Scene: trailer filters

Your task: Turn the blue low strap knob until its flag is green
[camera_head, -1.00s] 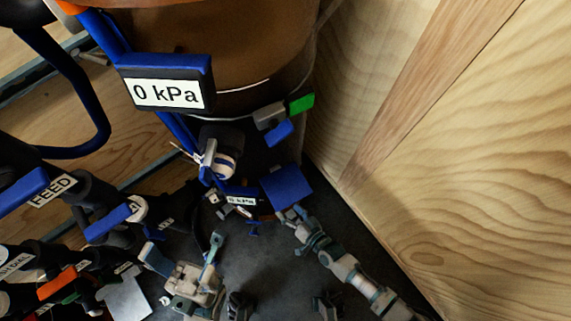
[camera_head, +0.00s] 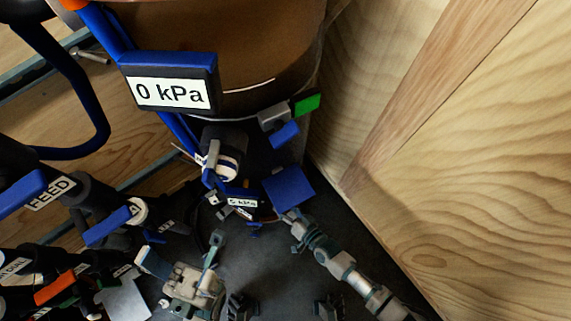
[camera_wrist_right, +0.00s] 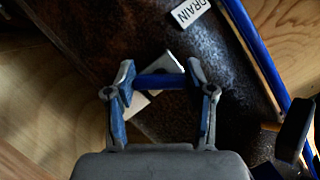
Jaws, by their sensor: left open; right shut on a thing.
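In the right wrist view my right gripper (camera_wrist_right: 161,88) is shut on a blue knob bar (camera_wrist_right: 160,81) beside a pale metal bracket. In the head view the right gripper (camera_head: 291,215) is at the lower edge of a blue square panel (camera_head: 288,189), low on the brown tank; the knob it grips cannot be made out there. A green flag (camera_head: 307,104) and another blue knob (camera_head: 285,134) sit higher, by a grey bracket. No flag by the gripped knob can be made out. My left gripper (camera_head: 182,257) is open and empty, lower left, apart from the tank.
The brown tank (camera_head: 215,40) carries a 0 kPa display (camera_head: 170,93). Dark pipes with blue handles and a FEED label (camera_head: 52,190) crowd the left. A wooden wall (camera_head: 480,180) bounds the right. Dark floor (camera_head: 275,270) lies open between my arms.

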